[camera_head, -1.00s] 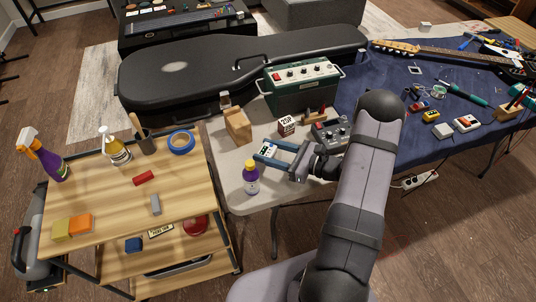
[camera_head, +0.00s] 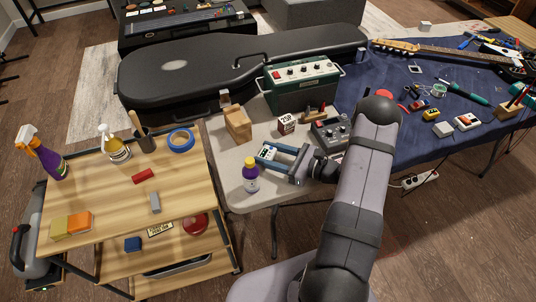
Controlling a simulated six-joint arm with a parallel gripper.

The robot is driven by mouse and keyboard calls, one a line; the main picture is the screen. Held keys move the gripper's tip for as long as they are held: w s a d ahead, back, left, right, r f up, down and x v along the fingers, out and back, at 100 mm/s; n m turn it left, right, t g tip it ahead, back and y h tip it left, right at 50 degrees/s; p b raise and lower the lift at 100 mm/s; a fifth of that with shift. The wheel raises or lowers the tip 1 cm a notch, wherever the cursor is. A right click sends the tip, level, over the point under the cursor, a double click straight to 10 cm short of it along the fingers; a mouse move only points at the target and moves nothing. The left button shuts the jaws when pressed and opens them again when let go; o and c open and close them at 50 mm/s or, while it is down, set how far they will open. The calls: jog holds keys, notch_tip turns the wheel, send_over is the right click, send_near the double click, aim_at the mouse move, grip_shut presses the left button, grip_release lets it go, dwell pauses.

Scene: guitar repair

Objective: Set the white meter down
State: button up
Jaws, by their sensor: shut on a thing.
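The white meter (camera_head: 267,152) shows a small dark display, with my gripper's blue-grey fingers around it. My gripper (camera_head: 271,156) is shut on the meter at the front left part of the pale table (camera_head: 236,180). The meter is at or just above the tabletop; I cannot tell whether it touches. Part of it is hidden by the fingers.
A purple bottle with a yellow cap (camera_head: 250,178) stands close in front of the gripper. A wooden block (camera_head: 238,124), a white box marked 250 (camera_head: 286,124) and a grey pedal (camera_head: 330,131) stand behind. A green amplifier (camera_head: 300,88) is farther back.

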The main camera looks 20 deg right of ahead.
jog(key=o, duration=1.1)
jog(key=shift+s+a+f, duration=0.1)
jog(key=shift+s+f, duration=0.1)
jog(key=shift+f, duration=0.45)
jog(key=shift+r, duration=0.15)
jog(key=shift+w+r+p, duration=0.15)
jog(key=shift+r+p, duration=0.45)
jog(key=shift+p, duration=0.15)
jog(key=b+v, duration=0.2)
jog(key=v, duration=1)
jog(key=shift+r, duration=0.1)
jog(key=shift+w, duration=0.1)
